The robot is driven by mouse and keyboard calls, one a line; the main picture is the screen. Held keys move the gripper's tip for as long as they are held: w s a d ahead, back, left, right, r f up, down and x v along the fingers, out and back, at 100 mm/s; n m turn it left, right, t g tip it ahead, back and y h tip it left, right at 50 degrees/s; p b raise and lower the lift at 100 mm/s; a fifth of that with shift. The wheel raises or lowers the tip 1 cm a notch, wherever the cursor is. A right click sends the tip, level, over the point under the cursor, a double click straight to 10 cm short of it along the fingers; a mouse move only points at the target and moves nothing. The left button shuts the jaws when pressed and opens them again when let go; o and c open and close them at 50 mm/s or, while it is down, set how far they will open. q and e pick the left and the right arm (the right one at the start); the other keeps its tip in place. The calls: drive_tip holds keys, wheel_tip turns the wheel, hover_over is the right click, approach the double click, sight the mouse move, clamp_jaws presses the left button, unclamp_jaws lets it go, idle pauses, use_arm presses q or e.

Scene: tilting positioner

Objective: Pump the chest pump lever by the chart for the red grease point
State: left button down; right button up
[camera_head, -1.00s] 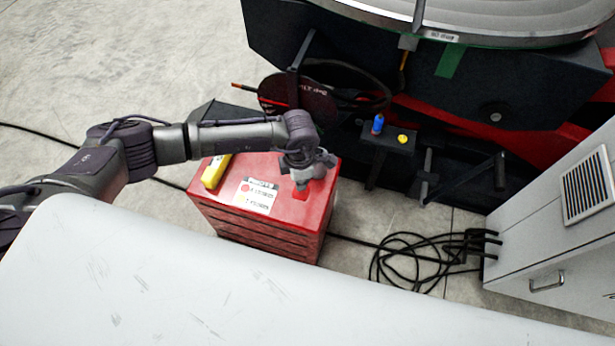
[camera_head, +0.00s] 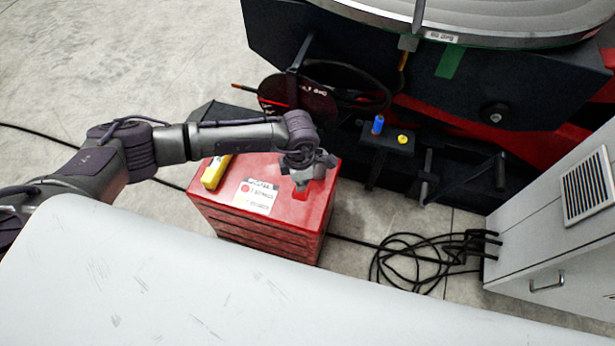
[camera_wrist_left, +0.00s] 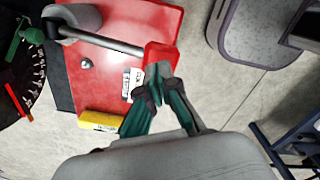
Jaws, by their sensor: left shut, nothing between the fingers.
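The red chest (camera_head: 275,230) stands on the floor beyond the white surface. Its chart (camera_head: 256,196), a white label with a red and a yellow mark, lies on the lid and also shows in the left wrist view (camera_wrist_left: 133,84); its text is too blurred to read. The pump lever (camera_wrist_left: 110,43) is a grey bar with a red grip (camera_wrist_left: 162,55) at its end. My left gripper (camera_head: 302,187) is over the right part of the lid. In the left wrist view its fingers (camera_wrist_left: 160,85) are shut and empty, close against the red grip; contact is unclear. My right gripper is not in view.
A yellow object (camera_head: 214,172) lies on the lid's left side. A dark hose reel (camera_head: 297,98) stands behind the chest. A small stand (camera_head: 388,139) holds a blue and a yellow item. Coiled cables (camera_head: 420,260) lie right, beside a grey cabinet (camera_head: 550,220).

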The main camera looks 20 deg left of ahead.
sight(301, 196)
use_arm(q)
drive_tip(key=shift+f+b, duration=3.5)
drive_tip(key=shift+f, duration=0.6)
drive_tip(key=shift+r, duration=0.15)
wheel_tip(301, 196, up, 6)
drive_tip(key=p, duration=0.4)
drive_tip(key=shift+p, duration=0.4)
wheel_tip(301, 196, up, 8)
drive_tip(key=p, duration=0.6)
drive_tip(key=shift+r, duration=0.25)
drive_tip(key=shift+d, duration=0.1)
